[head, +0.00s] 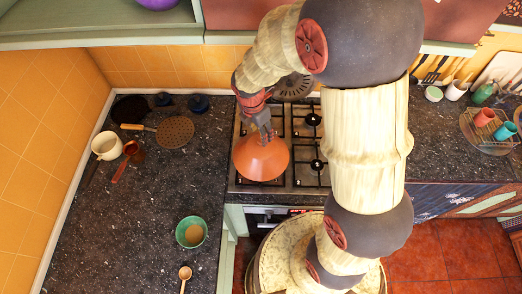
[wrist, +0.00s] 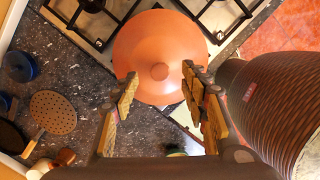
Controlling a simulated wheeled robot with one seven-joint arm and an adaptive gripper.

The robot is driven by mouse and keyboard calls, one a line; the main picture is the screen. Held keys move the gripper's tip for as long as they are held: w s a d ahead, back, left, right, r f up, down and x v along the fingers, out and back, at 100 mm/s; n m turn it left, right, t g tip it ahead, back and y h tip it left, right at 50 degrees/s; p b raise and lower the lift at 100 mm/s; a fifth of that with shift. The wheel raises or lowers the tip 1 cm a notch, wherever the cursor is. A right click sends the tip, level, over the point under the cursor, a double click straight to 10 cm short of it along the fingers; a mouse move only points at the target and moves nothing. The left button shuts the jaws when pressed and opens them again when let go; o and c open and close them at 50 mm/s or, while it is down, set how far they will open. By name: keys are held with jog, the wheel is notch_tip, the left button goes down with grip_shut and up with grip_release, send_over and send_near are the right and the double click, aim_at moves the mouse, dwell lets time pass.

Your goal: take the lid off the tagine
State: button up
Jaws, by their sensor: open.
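The tagine lid (head: 261,160) is an orange-brown cone sitting over the front left part of the stove. In the wrist view the lid (wrist: 160,45) is seen from above, with its round knob (wrist: 160,71) near the middle. The tagine's base is hidden under the lid. My gripper (head: 264,131) is above the lid in the head view. In the wrist view my gripper (wrist: 162,82) is open, with one finger on each side of the knob and a gap to it on both sides. I cannot tell how far above the knob the fingertips are.
The gas stove (head: 306,180) has bare grates right of the lid. On the dark counter (head: 150,220) to the left are a perforated skimmer (head: 175,131), a cream mug (head: 107,146) and a green bowl (head: 191,232). A dish rack (head: 480,135) stands far right.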

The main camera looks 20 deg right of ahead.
aim_at(261, 148)
jog(key=f, duration=0.5)
jog(key=shift+w+d+f, duration=0.1)
jog(key=shift+d+f, duration=0.1)
jog(key=shift+f, duration=0.05)
jog(key=c, duration=0.3)
jog(key=c, duration=0.7)
grip_shut()
